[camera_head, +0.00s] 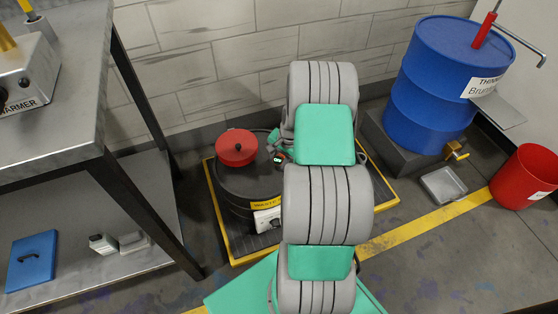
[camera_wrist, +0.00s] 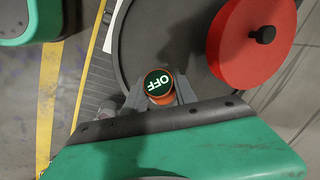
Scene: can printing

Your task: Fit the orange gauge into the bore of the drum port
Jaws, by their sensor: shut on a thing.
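My gripper (camera_wrist: 160,92) is shut on the orange gauge (camera_wrist: 164,99) in the wrist view. The gauge's round dark-green face reads "OFF" and points toward the camera. The gauge shows over the black drum top (camera_wrist: 140,38), near its rim. In the head view the gauge is a small dark face (camera_head: 277,159) at the left edge of my arm, above the right part of the black drum (camera_head: 236,185). The drum port's bore is not visible in either view. I cannot tell whether the gauge touches the drum or is in the port.
A red lid (camera_head: 236,148) with a black knob lies on the drum top, left of the gauge. A yellow-edged pallet (camera_head: 218,228) is under the drum. A metal shelf (camera_head: 90,130) stands left. A blue drum (camera_head: 430,85) and red bin (camera_head: 525,178) are right.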

